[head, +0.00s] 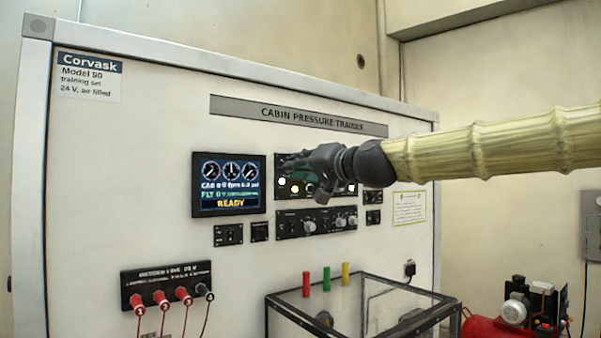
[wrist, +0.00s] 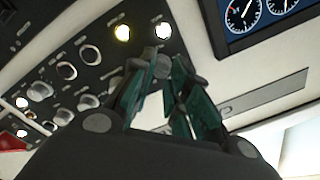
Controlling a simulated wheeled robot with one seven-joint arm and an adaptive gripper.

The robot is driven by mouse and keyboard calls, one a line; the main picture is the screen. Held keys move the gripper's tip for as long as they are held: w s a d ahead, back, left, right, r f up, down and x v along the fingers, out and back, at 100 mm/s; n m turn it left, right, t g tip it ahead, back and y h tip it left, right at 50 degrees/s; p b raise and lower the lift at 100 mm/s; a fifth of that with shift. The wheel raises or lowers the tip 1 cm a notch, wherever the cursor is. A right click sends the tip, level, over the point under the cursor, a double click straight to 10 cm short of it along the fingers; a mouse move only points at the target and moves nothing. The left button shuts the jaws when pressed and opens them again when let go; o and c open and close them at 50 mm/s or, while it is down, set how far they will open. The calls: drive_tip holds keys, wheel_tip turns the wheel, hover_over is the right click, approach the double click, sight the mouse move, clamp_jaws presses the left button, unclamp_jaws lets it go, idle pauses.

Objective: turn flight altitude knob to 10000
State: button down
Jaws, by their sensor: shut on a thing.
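My gripper (head: 322,172) reaches in from the right in front of the upper black control panel (head: 287,161) of the cabin pressure trainer. In the wrist view its green-padded fingers (wrist: 168,72) are closed in around a small dark knob on the panel, mostly hidden between the tips. This looks like the flight altitude knob, but its label and pointer cannot be read. The display (head: 229,185) shows three dials, a FLT line that appears to read 0 and the word READY. Part of the display (wrist: 262,18) also shows in the wrist view.
Lower knobs (head: 310,225) sit on a panel below my gripper. A lit yellow lamp (wrist: 122,32) is close to the fingers. A clear box (head: 375,280) stands below, near red, green and yellow cylinders. Red sockets with cables (head: 160,297) are at lower left.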

drive_tip(key=shift+a+f+m+b, duration=0.1)
drive_tip(key=shift+f+m+b, duration=0.25)
drive_tip(key=shift+m, duration=0.75)
drive_tip(key=c, duration=1.6)
unclamp_jaws()
drive_tip(key=shift+a, duration=0.1)
drive_tip(key=shift+o, duration=1.2)
drive_tip(key=shift+w+a, duration=0.2)
drive_tip(key=v, duration=1.2)
drive_tip(key=shift+d, duration=0.15)
drive_tip(key=shift+r, duration=0.1)
